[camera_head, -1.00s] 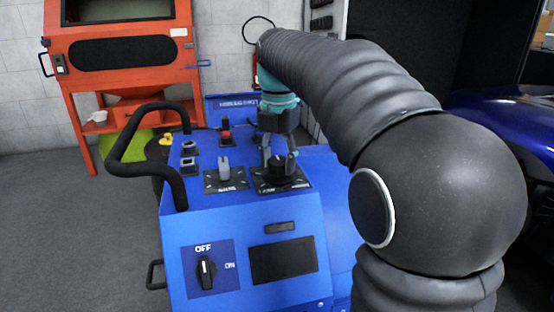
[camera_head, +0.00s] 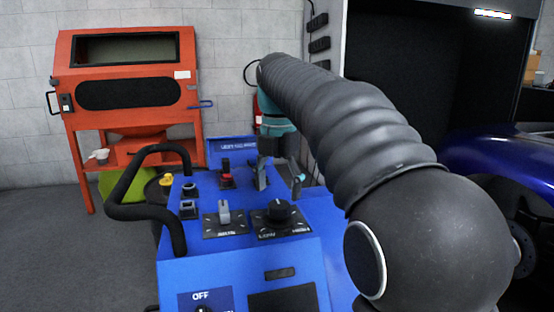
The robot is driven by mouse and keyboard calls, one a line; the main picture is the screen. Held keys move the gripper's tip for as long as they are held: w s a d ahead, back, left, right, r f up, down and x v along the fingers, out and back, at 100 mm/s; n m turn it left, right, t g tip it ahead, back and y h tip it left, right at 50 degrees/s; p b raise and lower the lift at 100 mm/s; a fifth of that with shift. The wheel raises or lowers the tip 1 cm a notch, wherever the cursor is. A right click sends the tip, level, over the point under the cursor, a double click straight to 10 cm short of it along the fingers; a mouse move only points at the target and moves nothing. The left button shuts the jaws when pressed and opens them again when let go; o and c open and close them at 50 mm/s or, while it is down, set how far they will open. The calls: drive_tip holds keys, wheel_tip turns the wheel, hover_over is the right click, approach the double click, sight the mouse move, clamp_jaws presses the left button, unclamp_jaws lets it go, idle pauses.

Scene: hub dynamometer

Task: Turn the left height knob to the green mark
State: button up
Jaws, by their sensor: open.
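The blue machine's sloped panel carries two knobs on black dial plates. A grey lever-like knob (camera_head: 224,213) is on the left. A round black knob (camera_head: 279,211) is on the right. I cannot make out a green mark on either dial. My gripper (camera_head: 279,180) is open and empty, its fingers apart, above and behind the black knob and not touching it.
A red-topped switch (camera_head: 226,178) and small black switches stand on the panel's left and rear. A black tubular handle (camera_head: 128,192) curves along the left side. An OFF-marked switch plate (camera_head: 205,299) is on the front face. An orange cabinet (camera_head: 130,90) stands behind.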

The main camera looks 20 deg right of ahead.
sight(278, 205)
wheel_tip(278, 205, up, 8)
idle(0.4)
drive_tip(key=shift+f, duration=0.15)
